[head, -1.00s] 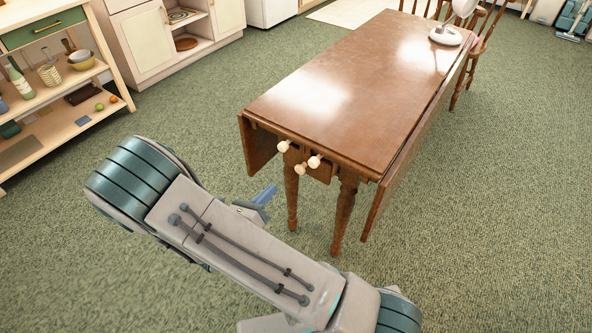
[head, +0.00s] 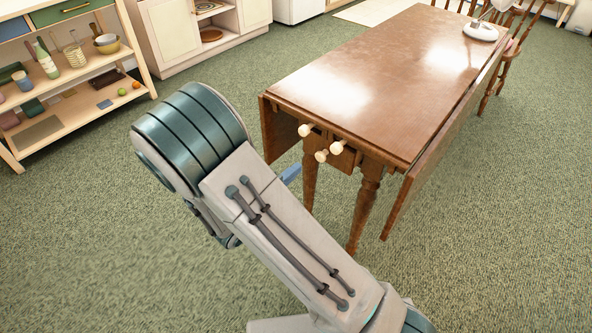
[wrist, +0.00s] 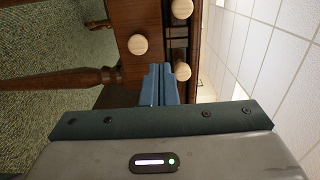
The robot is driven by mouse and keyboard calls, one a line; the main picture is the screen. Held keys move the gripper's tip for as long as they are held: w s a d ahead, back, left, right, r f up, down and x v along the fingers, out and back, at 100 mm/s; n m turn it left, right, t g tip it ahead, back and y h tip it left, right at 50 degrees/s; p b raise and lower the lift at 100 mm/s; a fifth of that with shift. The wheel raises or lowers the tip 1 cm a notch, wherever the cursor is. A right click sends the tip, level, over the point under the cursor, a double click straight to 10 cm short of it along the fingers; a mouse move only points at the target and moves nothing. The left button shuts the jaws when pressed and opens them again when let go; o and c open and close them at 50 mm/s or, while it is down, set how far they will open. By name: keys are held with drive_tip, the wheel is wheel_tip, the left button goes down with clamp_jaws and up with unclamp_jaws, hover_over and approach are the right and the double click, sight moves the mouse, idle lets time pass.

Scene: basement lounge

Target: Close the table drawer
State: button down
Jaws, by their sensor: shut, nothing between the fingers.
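The brown wooden drop-leaf table (head: 400,70) stands ahead with its near end facing me. The drawer front (head: 345,160) is under the top at that end; how far it stands out is hard to tell. Three pale round knobs show there; the lower one (head: 321,156) appears to be the drawer's, and it also shows in the wrist view (wrist: 138,45). My gripper (wrist: 168,68) is shut and empty, its blue fingers pointing at the table end beside the knobs. In the head view only a blue fingertip (head: 291,174) shows past my arm; contact cannot be told.
Table legs (head: 365,205) and hanging leaves (head: 440,150) flank the drawer. A white object (head: 481,31) sits on the far tabletop, near wooden chairs (head: 505,45). A shelf unit (head: 75,75) with bottles and bowls stands left. Green carpet (head: 500,240) is clear at right.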

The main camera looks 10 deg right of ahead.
drive_tip(key=b, duration=0.3)
approach(327, 142)
drive_tip(key=x, duration=0.5)
drive_tip(key=shift+d+f, duration=0.1)
drive_tip(key=shift+d, duration=0.1)
drive_tip(key=shift+x, duration=0.75)
drive_tip(key=shift+w, duration=0.1)
